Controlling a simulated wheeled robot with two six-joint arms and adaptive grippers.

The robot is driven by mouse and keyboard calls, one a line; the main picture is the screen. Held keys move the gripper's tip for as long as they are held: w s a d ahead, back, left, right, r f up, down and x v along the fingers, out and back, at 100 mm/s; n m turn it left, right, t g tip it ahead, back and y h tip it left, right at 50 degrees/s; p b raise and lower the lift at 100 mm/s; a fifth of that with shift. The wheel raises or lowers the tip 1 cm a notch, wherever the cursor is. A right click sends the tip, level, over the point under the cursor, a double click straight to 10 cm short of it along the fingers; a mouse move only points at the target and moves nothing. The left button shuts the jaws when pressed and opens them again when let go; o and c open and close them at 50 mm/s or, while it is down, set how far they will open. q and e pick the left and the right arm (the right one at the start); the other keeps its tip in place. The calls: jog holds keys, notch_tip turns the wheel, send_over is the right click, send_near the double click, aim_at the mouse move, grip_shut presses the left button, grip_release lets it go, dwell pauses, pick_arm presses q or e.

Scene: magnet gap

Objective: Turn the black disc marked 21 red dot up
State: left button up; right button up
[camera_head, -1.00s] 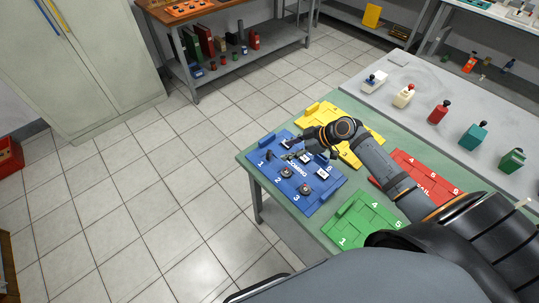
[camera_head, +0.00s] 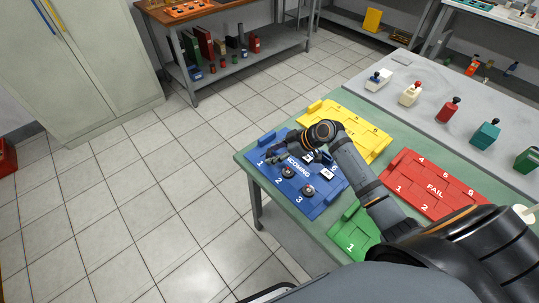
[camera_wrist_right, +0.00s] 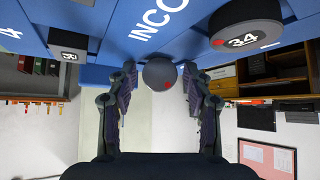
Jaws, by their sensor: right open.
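The blue INCOMING tray (camera_head: 318,208) lies on the green table. My right gripper (camera_head: 272,158) is over its left corner, near slot 1. In the right wrist view the right gripper (camera_wrist_right: 160,95) is open, with a dark round disc (camera_wrist_right: 160,74) between its fingers and gaps on both sides. That disc shows a red dot on its face; no number is readable on it. In the head view it is hidden by the gripper. A black disc marked 34 (camera_wrist_right: 245,28) is to the right in the wrist view. My left gripper is not in view.
Other dark discs sit at slot 2 (camera_head: 288,172) and slot 3 (camera_head: 308,190). White-labelled pieces (camera_head: 327,174) lie in the tray's back row. A yellow tray (camera_head: 362,138), a red FAIL tray (camera_head: 432,184) and a green tray (camera_head: 350,236) lie nearby. Several coloured switch boxes stand behind.

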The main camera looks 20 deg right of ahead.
jog(key=shift+r, duration=0.1)
jog(key=c, duration=1)
notch_tip(320, 180, up, 5)
jog(key=p, duration=0.4)
